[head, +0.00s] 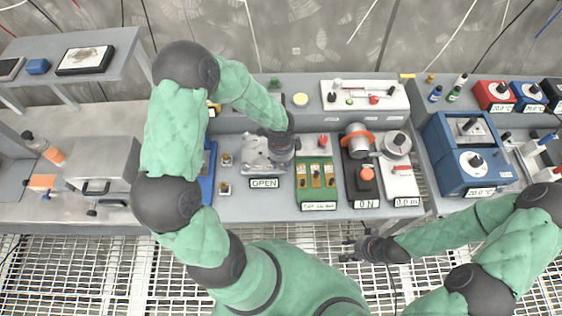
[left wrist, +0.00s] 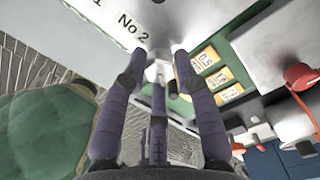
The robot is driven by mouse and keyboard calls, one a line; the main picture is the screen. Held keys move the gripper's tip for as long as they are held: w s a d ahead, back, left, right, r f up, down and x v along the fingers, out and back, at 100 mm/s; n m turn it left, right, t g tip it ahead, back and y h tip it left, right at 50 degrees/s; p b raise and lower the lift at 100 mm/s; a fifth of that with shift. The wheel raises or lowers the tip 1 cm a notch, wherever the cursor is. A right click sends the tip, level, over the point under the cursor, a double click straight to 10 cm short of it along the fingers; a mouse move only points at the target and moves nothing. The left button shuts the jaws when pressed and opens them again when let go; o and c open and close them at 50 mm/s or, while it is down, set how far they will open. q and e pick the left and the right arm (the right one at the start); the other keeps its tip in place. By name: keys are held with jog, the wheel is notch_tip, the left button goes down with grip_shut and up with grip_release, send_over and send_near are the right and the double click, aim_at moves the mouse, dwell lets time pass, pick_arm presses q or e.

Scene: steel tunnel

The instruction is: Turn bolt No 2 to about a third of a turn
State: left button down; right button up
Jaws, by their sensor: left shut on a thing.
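The metal bolt plate (head: 254,150) lies flat on the bench behind a sign reading OPEN (head: 264,183). My left gripper (head: 283,158) is over the right part of this plate and hides what is under it. In the left wrist view, its fingers (left wrist: 158,62) reach to the plate beside the label No 2 (left wrist: 132,26). They are shut on bolt No 2, which is mostly hidden between the fingertips; its angle cannot be read. My right gripper (head: 347,249) is open and empty, low in front of the bench.
A green box with yellow cards (head: 316,182) stands just right of the plate. Further right are a device with an orange ring (head: 358,140), a white dial device (head: 399,176) and a blue box (head: 470,160). A steel box (head: 105,165) is at left.

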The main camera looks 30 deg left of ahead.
aim_at(282, 164)
pick_arm(q)
jog(key=c, duration=0.9)
grip_release()
jog(key=shift+c, duration=0.2)
jog(key=shift+r, duration=0.1)
notch_tip(282, 164, up, 12)
